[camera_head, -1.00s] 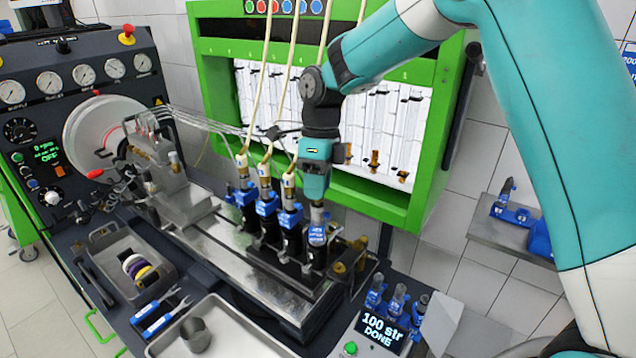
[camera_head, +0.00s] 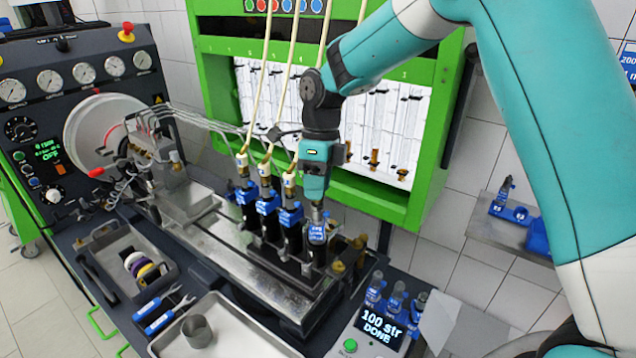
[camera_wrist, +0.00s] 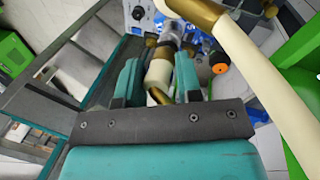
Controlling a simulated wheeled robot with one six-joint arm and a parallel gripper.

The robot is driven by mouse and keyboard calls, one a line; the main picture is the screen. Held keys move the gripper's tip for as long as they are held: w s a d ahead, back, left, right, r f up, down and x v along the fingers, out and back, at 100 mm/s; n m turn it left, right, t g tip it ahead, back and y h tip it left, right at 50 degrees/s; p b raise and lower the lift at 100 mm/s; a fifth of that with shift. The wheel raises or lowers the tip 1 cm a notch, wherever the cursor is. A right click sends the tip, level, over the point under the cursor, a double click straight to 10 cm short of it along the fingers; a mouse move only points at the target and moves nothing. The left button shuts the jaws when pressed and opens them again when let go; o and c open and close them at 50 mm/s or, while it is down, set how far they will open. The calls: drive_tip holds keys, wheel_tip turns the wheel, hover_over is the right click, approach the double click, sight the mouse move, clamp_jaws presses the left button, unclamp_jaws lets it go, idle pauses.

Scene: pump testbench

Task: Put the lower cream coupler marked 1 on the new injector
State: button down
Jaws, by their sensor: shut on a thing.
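My gripper (camera_wrist: 157,82) is shut on the cream coupler (camera_wrist: 158,68), which lies between its two teal fingers in the wrist view. The coupler's brass end points at the grey metal top of an injector (camera_wrist: 170,38); I cannot tell whether it is seated on it. In the head view my gripper (camera_head: 316,198) is directly above the nearest injector in the row (camera_head: 317,230), which has a blue label. The gripper hides the held coupler there. The mark 1 on it cannot be read.
Several other injectors stand in the row, with cream couplers (camera_head: 264,170) and hoses on top. A neighbouring cream hose (camera_wrist: 245,60) runs close to the right of my gripper in the wrist view. The green cabinet (camera_head: 395,205) is behind. A metal tray (camera_head: 235,335) lies in front.

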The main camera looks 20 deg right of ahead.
drive_tip(key=shift+f, duration=0.45)
drive_tip(key=c, duration=1.1)
unclamp_jaws()
drive_tip(key=shift+r, duration=0.1)
drive_tip(key=shift+p+v, duration=2.7)
drive_tip(key=shift+v, duration=2.75)
